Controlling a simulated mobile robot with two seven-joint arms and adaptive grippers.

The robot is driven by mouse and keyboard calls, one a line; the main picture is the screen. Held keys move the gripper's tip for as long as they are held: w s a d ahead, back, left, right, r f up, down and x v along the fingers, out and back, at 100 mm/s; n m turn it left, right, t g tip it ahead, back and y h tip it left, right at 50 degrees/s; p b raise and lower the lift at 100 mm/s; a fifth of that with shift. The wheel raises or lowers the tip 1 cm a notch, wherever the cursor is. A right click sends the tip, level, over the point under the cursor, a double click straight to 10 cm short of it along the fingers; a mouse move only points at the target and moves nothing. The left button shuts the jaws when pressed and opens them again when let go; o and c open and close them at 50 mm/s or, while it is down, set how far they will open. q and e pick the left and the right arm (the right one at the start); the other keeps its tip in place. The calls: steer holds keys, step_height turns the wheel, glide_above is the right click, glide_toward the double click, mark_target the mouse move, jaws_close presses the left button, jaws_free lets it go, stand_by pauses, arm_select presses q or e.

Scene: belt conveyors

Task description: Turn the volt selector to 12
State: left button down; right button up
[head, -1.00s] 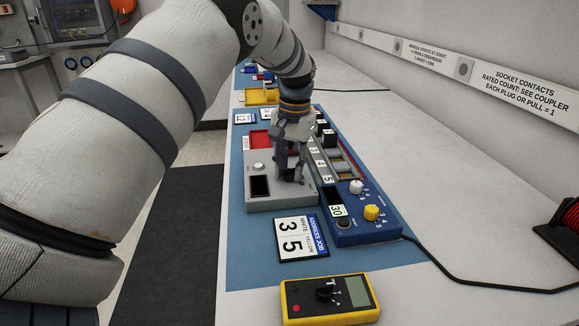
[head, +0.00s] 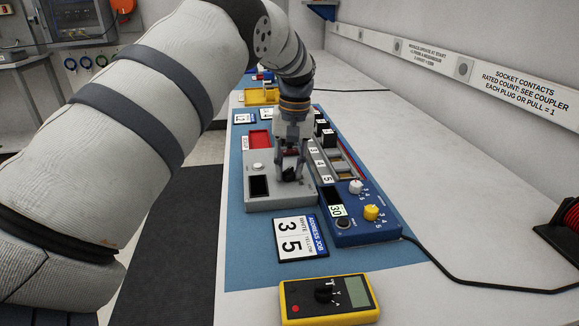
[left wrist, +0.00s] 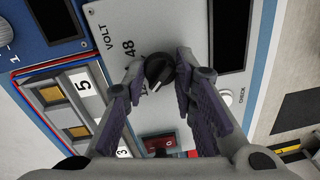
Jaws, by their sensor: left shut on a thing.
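The volt selector is a round black knob (left wrist: 158,68) on a grey tester box (left wrist: 150,20), with the words VOLT and 48 printed beside it in the left wrist view. A white pointer mark shows at the knob's lower edge in that view. In the head view the knob (head: 289,174) sits on the grey box (head: 262,205), right of a dark display. My left gripper (left wrist: 160,66) is shut on the knob, one finger on each side; it also shows in the head view (head: 290,168). My right gripper is not in view.
A blue unit (head: 355,232) with white and yellow knobs stands right of the box. A card (head: 301,238) and a yellow multimeter (head: 330,300) lie nearer. A rack of numbered modules (head: 322,160) runs alongside. The bench to the right is mostly clear, with a black cable.

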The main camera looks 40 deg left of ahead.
mark_target(293, 173)
arm_select(q)
steer(key=c, duration=1.3)
jaws_free()
steer(key=shift+r, duration=0.1)
step_height(293, 173, up, 12)
steer(key=shift+w+d, duration=0.25)
steer(key=shift+d, duration=0.05)
